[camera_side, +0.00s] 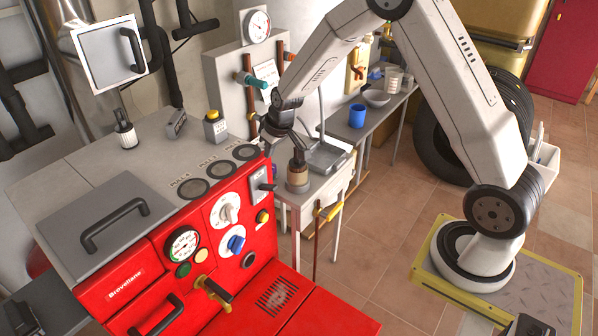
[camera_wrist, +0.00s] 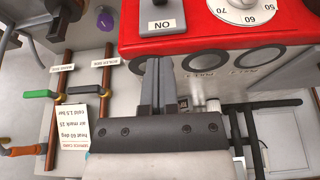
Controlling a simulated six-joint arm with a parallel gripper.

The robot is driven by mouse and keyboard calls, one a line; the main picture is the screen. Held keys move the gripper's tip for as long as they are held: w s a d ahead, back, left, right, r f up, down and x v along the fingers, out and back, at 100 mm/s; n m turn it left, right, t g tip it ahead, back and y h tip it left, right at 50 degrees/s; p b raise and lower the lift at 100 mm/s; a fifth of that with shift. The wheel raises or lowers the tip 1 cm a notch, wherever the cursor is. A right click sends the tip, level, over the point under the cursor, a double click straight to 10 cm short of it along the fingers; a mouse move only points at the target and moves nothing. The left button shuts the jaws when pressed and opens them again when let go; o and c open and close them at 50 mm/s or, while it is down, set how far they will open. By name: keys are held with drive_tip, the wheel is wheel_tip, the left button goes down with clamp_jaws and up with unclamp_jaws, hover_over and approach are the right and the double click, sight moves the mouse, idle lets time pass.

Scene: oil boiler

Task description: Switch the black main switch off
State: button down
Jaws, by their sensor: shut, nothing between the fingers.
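The main switch sits on a grey plate (camera_side: 262,183) at the right end of the red boiler front in the side view. In the wrist view its plate (camera_wrist: 162,20) is at the top edge, with an upside-down ON label; only the lower end of a dark lever shows there, the rest cut off. My gripper (camera_side: 267,150) is above the switch, by the boiler's top right corner. In the wrist view my gripper (camera_wrist: 158,62) is shut and empty, its fingertips just below the switch plate in the picture, seemingly apart from it.
The boiler front also has a white dial (camera_side: 225,210), a blue knob (camera_side: 236,243), a round gauge (camera_side: 182,244) and a yellow-handled lever (camera_side: 213,290). Three dark discs (camera_side: 221,169) line the top. A small table (camera_side: 325,185) stands right of the boiler. Pipes with valves (camera_wrist: 40,94) show at left in the wrist view.

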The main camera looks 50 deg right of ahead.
hover_over(276, 189)
drive_tip(key=w, duration=0.4)
drive_tip(key=f, duration=0.6)
drive_tip(key=shift+s+f, duration=0.5)
drive_tip(key=shift+f, duration=0.2)
drive_tip(key=shift+s+f, duration=0.25)
drive_tip(key=shift+f, duration=0.25)
drive_tip(key=shift+s+f, duration=0.3)
drive_tip(key=shift+f, duration=0.4)
drive_tip(key=shift+s+f, duration=0.35)
drive_tip(key=shift+s, duration=0.1)
drive_tip(key=shift+s+f, duration=0.65)
drive_tip(key=shift+f, duration=0.3)
drive_tip(key=shift+r, duration=0.15)
drive_tip(key=shift+r, duration=0.65)
